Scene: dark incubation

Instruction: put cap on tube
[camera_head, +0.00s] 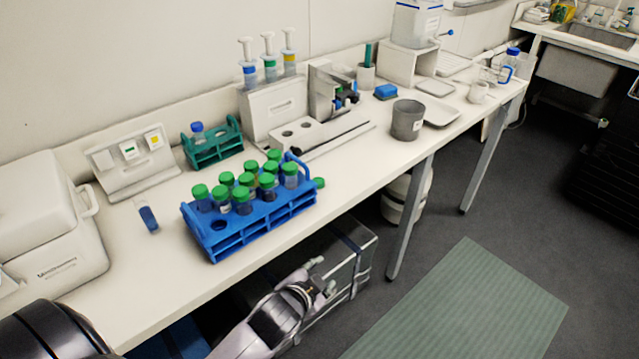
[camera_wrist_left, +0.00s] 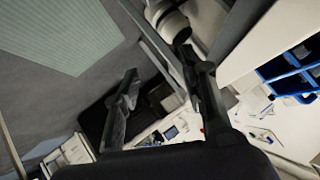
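A blue rack (camera_head: 262,222) near the table's front edge holds several tubes with green caps (camera_head: 267,180). One green cap (camera_head: 319,183) shows at the rack's right end; I cannot tell what it rests on. A small blue and pale tube-like piece (camera_head: 148,218) lies left of the rack. A green rack (camera_head: 215,150) behind holds a blue-capped tube (camera_head: 198,133). My left gripper (camera_head: 322,276) is below the table's front edge, apart from the racks. In the left wrist view its fingers (camera_wrist_left: 163,92) are spread with nothing between them. My right gripper is not in view.
The white table (camera_head: 345,165) also bears a pipette stand (camera_head: 272,110), a grey beaker (camera_head: 407,120) and a white machine (camera_head: 45,225) at the left. A dark crate (camera_head: 350,262) stands under the table. The floor at right is clear around a green mat (camera_head: 465,305).

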